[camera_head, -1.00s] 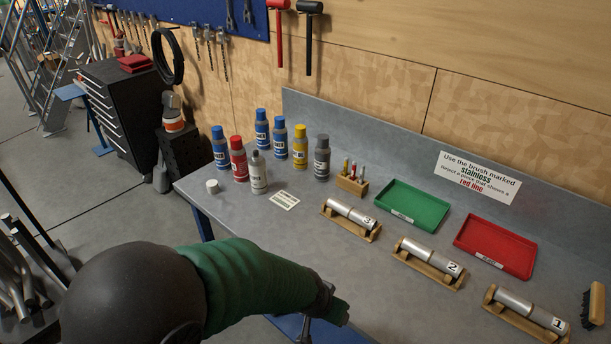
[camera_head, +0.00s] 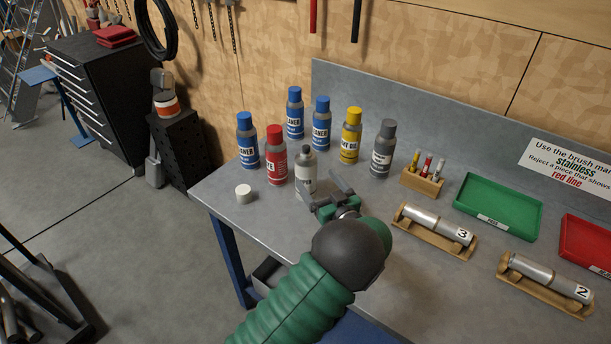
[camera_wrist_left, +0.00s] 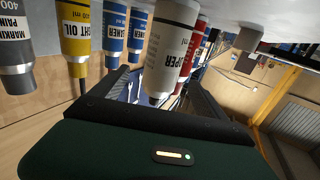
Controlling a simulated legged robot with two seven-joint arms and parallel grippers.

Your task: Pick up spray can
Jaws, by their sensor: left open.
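A white-labelled spray can (camera_head: 306,176) with a grey top stands upright at the front of a group of cans on the bench. In the left wrist view, which is upside down, this can (camera_wrist_left: 173,45) appears between the finger lines, its label partly reading "PER". My left gripper (camera_head: 324,191) is open, just in front and to the right of this can, fingers pointing toward it. I cannot tell whether they touch. Behind stand a red can (camera_head: 276,160), blue cans (camera_head: 248,145), a yellow can (camera_head: 350,138) and a grey can (camera_head: 383,152). My right gripper is not in view.
A small white cap (camera_head: 243,194) lies left of the can near the bench edge. To the right are a wooden marker holder (camera_head: 422,185), a green tray (camera_head: 470,215), a red tray (camera_head: 585,240) and numbered cylinders (camera_head: 436,225) on wooden cradles.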

